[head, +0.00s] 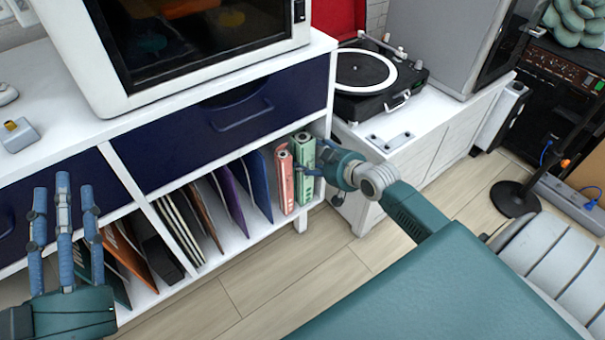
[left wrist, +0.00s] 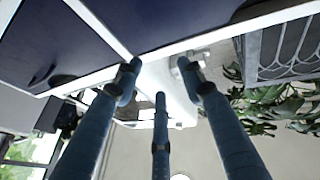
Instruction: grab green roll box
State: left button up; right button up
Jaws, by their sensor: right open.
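The green roll box (head: 303,150) stands upright at the right end of the open shelf, beside a pink-red roll box (head: 284,181). My right gripper (head: 323,163) is at the green box's right side, open, with its fingers close to the box. I cannot tell whether they touch it. My left gripper (head: 64,192) is at the far left, in front of the shelf. Its fingers are extended and apart, with nothing between them. It also shows in the left wrist view (left wrist: 158,75). The green box's lower right part is partly hidden by the right gripper.
Folders and thin sleeves (head: 232,205) fill the shelf left of the boxes. Navy drawers (head: 240,110) sit above, with a white-framed appliance (head: 75,60) on top. A turntable (head: 365,72) stands on the white cabinet to the right. Wooden floor (head: 265,285) in front is clear.

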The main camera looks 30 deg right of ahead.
jog(key=shift+x, duration=0.8)
jog(key=c, duration=1.2)
jog(key=shift+r, duration=0.15)
jog(key=shift+c, duration=1.3)
pick_arm(q)
jog(key=r, duration=0.1)
jog(key=s+r+t, duration=0.1)
jog(key=r, duration=0.1)
jog(key=shift+s+r+t, duration=0.15)
jog(key=shift+s+t, duration=0.15)
jog(key=shift+t, duration=0.1)
jog(key=shift+w, duration=0.1)
